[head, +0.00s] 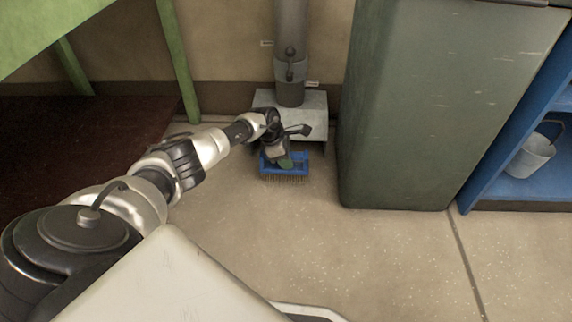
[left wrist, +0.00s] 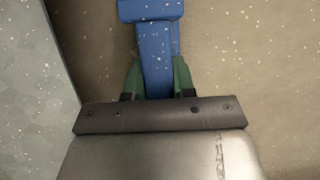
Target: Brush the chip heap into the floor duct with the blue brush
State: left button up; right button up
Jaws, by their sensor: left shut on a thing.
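The blue brush (head: 299,168) is at the mouth of the floor duct, a grey metal hood (head: 314,103) against the back wall, bristles pointing down to the floor. My left gripper (head: 283,158) is shut on the brush. In the left wrist view its green fingers (left wrist: 157,78) stand either side of the blue handle (left wrist: 155,50), with the brush's wider blue part (left wrist: 150,10) beyond. No distinct chip heap shows; small pale specks lie scattered on the floor. The arm and brush hide part of the duct mouth. My right gripper is out of view.
A grey pipe (head: 291,25) rises from the duct. A tall grey-green cabinet (head: 440,100) stands close on the right, then a blue shelf with a bucket (head: 530,157). A green-legged frame (head: 178,60) and dark mat (head: 80,140) are left. The front floor is clear.

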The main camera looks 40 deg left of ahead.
pick_arm(q)
jog(key=shift+w+a, duration=0.1)
jog(key=shift+w, duration=0.05)
jog(key=shift+w+a, duration=0.55)
jog(key=shift+w, duration=0.2)
notch_tip(320, 180, up, 6)
jog(key=p, duration=0.4)
jog(key=shift+r+p, duration=0.15)
jog(key=shift+p, duration=0.25)
